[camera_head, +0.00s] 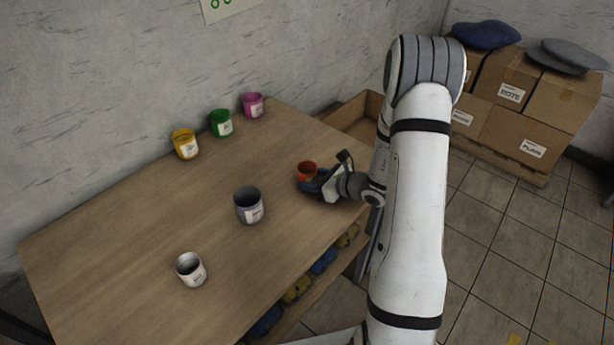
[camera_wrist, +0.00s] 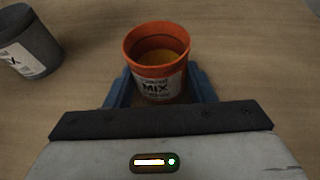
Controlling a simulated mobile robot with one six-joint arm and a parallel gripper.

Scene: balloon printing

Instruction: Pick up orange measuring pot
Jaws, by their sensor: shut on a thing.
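The orange measuring pot (camera_head: 307,169) is near the right edge of the wooden table. In the wrist view the pot (camera_wrist: 157,57) is upright, with a white "MIX" label facing me and something yellow-orange inside. My gripper (camera_head: 312,184) is at the pot, and its blue fingers (camera_wrist: 160,90) sit on both sides of it, shut on it. The lower part of the pot is partly hidden by the gripper. I cannot tell whether its base touches the table.
A grey pot (camera_head: 249,205) and a white pot (camera_head: 191,269) stand on the table (camera_head: 120,230). Yellow (camera_head: 185,143), green (camera_head: 221,123) and magenta (camera_head: 253,105) pots line the wall. An open wooden box (camera_head: 350,118) is behind. Cardboard boxes (camera_head: 515,130) are at right.

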